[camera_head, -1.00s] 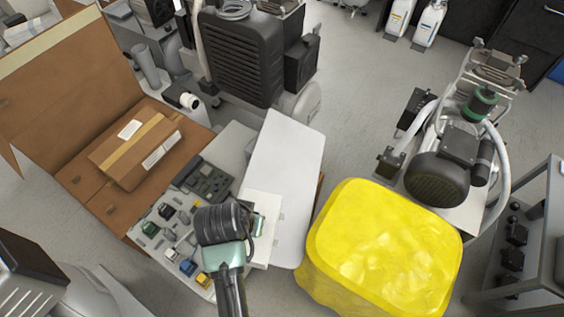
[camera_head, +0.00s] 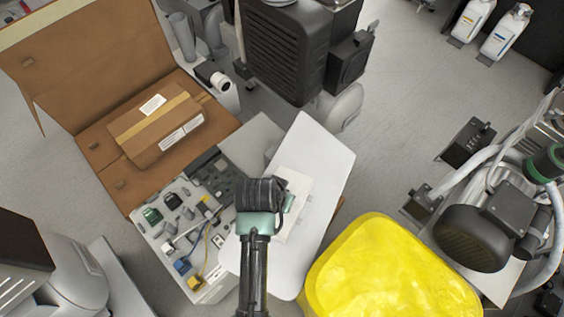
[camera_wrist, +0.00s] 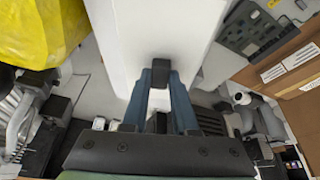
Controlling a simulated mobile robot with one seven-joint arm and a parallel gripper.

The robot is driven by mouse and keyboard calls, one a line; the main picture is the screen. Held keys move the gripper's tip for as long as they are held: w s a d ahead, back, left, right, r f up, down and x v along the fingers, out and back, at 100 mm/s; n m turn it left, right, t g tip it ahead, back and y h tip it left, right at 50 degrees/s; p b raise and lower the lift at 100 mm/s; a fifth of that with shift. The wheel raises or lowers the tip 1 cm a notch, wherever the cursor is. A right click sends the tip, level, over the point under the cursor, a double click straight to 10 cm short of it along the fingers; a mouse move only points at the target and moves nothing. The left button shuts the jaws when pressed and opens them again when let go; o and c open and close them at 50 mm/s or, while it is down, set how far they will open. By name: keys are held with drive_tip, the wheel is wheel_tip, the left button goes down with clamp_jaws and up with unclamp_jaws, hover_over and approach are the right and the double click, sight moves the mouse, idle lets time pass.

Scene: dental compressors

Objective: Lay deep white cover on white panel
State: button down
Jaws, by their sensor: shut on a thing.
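The deep white cover (camera_head: 295,190), a small off-white rectangle in the head view, sits against my gripper (camera_head: 268,190), above the middle of the white panel. My gripper is shut on its edge. The white panel (camera_head: 322,145) is long, smooth and round-cornered, and shows beyond the cover. In the wrist view my gripper's fingers (camera_wrist: 160,85) close on the pale cover (camera_wrist: 160,35) at the middle. White surfaces blend there, so I cannot tell cover from panel everywhere. I cannot tell whether the cover touches the panel. My gripper and arm hide part of the panel.
A yellow bag-lined bin (camera_head: 390,275) stands close at the panel's lower right. A board with small electrical parts (camera_head: 180,235) lies to the left, with a taped cardboard box (camera_head: 158,122) behind it. A black compressor housing (camera_head: 285,50) stands behind the panel. Open floor shows at the right.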

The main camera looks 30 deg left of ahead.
drive_tip(key=shift+f+b, duration=0.6)
drive_tip(key=shift+f, duration=1.25)
drive_tip(key=shift+f, duration=0.2)
drive_tip(key=c, duration=0.7)
unclamp_jaws()
drive_tip(key=shift+r, duration=0.15)
drive_tip(key=p+v, duration=0.4)
drive_tip(key=v, duration=0.8)
